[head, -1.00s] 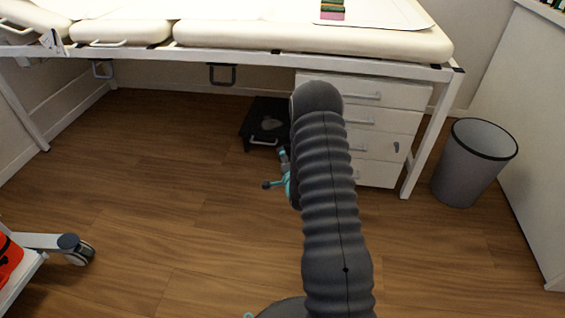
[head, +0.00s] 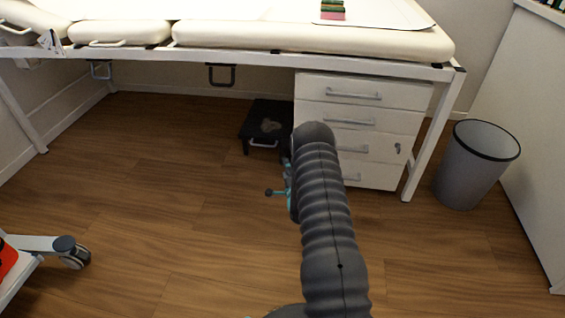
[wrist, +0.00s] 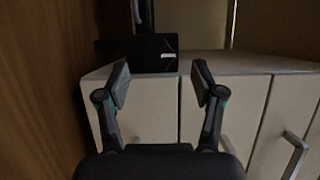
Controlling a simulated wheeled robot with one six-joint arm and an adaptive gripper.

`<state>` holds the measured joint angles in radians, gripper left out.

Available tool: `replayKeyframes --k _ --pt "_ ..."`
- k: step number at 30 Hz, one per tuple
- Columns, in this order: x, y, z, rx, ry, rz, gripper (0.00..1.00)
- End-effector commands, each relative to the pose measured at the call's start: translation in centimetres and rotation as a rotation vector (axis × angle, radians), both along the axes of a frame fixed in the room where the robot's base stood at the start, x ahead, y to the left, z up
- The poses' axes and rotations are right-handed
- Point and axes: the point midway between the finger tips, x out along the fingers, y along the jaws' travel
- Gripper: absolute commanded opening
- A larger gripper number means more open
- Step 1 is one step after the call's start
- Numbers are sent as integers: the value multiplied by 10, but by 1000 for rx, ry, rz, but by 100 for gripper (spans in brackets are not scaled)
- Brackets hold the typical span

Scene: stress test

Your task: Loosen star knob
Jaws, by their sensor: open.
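I cannot make out a star knob for certain in either view. My gripper (wrist: 161,82) is open and empty in the wrist view, its two dark fingers spread apart. Beyond the fingertips are the pale drawer cabinet (wrist: 153,108) and a black object with a small white mark (wrist: 154,54). In the head view, my grey arm hides part of the drawer cabinet (head: 348,111), and only small teal and dark parts of my gripper show left of the arm. A small dark fitting (head: 397,148) sits on the cabinet front, too small to identify.
A padded white couch (head: 310,40) on a white frame spans the back. A black step (head: 258,117) stands below it, left of the cabinet. A grey bin (head: 468,170) stands at right, a wheeled cart (head: 35,243) at left. The wooden floor (head: 180,200) between is clear.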

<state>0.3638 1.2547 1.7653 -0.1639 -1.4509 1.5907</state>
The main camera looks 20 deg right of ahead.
Motion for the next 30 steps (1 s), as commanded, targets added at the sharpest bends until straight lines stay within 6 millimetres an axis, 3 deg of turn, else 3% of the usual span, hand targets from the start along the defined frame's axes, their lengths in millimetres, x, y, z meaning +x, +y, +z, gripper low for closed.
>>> replayKeyframes --k 9,22,23,30 --pt "45 -9 0 0 -1 0 68" --pt "54 -11 0 0 1 0 68" --pt "54 -11 0 0 1 0 65" --pt "54 -11 0 0 0 0 7"
